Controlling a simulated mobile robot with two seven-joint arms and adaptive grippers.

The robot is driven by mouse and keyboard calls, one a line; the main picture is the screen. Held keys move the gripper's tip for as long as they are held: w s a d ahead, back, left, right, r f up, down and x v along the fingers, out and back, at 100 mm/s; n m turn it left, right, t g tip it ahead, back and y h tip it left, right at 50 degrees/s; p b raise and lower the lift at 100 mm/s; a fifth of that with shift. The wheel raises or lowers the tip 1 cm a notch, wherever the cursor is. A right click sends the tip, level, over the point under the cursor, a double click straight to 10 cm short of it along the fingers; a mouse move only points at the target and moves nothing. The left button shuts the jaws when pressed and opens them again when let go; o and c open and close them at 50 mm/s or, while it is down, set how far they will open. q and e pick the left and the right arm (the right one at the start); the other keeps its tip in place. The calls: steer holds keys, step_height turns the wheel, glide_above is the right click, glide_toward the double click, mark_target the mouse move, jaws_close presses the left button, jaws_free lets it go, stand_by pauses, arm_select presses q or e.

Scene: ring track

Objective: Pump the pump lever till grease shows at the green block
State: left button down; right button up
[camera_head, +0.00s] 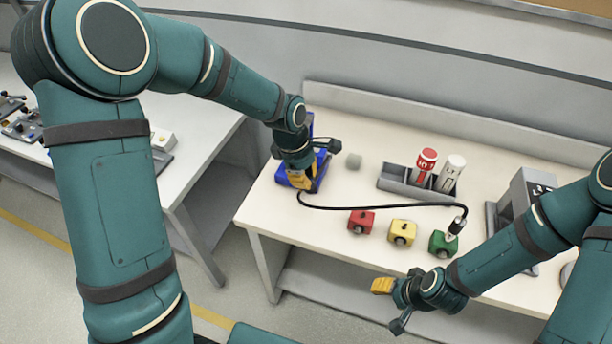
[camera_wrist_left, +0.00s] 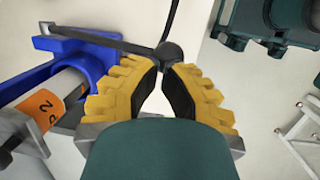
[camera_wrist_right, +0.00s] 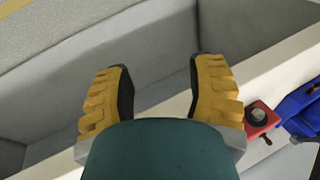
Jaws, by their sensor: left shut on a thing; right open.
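The blue pump (camera_head: 313,182) stands at the left of the bench; an orange-labelled cylinder shows beside its blue body (camera_wrist_left: 92,62) in the left wrist view. The dark pump lever (camera_wrist_left: 105,41) ends in a round black knob (camera_wrist_left: 171,53). My left gripper (camera_head: 303,178) is shut on this knob, its fingertips (camera_wrist_left: 168,75) around it. A black hose (camera_head: 385,207) runs from the pump to a coupler (camera_head: 457,226) at the green block (camera_head: 442,243). I cannot make out any grease there. My right gripper (camera_head: 386,303) is open and empty off the bench's front edge.
A red block (camera_head: 361,221) and a yellow block (camera_head: 402,232) stand left of the green block. Behind them a grey tray (camera_head: 396,181) holds a red-capped and a white cartridge. A grey stand (camera_head: 520,205) is at right, near my right arm.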

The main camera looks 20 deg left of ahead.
arm_select(q)
steer(key=shift+s+f+t+b, duration=0.35)
steer(key=shift+f+t+b, duration=0.05)
steer(key=shift+f+b, duration=1.1)
steer(key=shift+s+f+t+b, duration=0.4)
steer(key=shift+f+b, duration=1.05)
steer(key=shift+b, duration=0.2)
steer(key=shift+s+f+t+b, duration=0.35)
steer(key=shift+f+t+b, duration=0.05)
steer(key=shift+f+b, duration=1.1)
arm_select(e)
step_height(320, 180, down, 10)
steer(key=s, duration=0.1)
steer(key=shift+s+a+g, duration=0.15)
steer(key=shift+s+g, duration=0.1)
steer(key=shift+g, duration=0.05)
arm_select(q)
steer(key=shift+a+r, duration=0.1)
steer(key=shift+r, duration=0.05)
